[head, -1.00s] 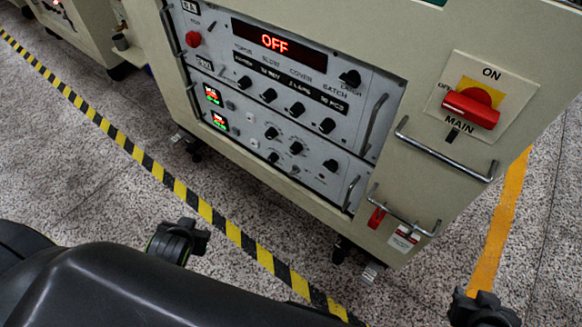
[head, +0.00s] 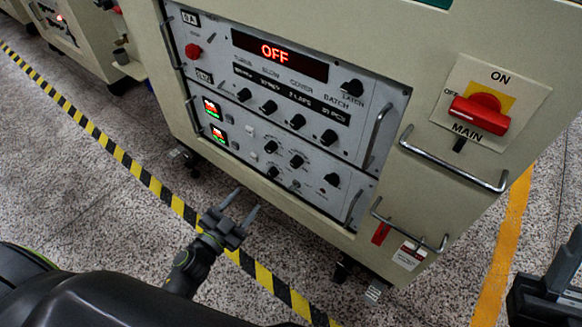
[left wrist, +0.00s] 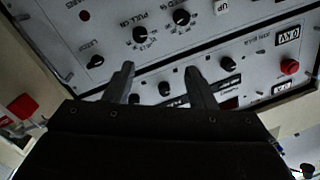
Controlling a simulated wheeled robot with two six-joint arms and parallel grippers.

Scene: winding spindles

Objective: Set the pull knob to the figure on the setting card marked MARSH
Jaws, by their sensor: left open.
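My left gripper (head: 244,200) is open and empty, with its two fingers pointing up toward the cabinet's lower panel. It is apart from the panel, over the floor. The left wrist view shows both fingers (left wrist: 160,70) spread in front of the panels. Several black knobs sit on the control panels. A black knob with a scale (left wrist: 140,35) lies near lettering like "PULL" in the left wrist view. I cannot tell surely which knob in the head view is the pull knob. No card reading MARSH is legible. A dark part of my right arm (head: 545,300) shows at the right edge.
The display (head: 279,54) reads OFF. A red main switch (head: 480,114) is at the right. Metal handles (head: 455,162) stick out from the cabinet. Red (head: 381,233) and white (head: 409,256) tags hang low. Striped tape (head: 172,200) crosses the open floor.

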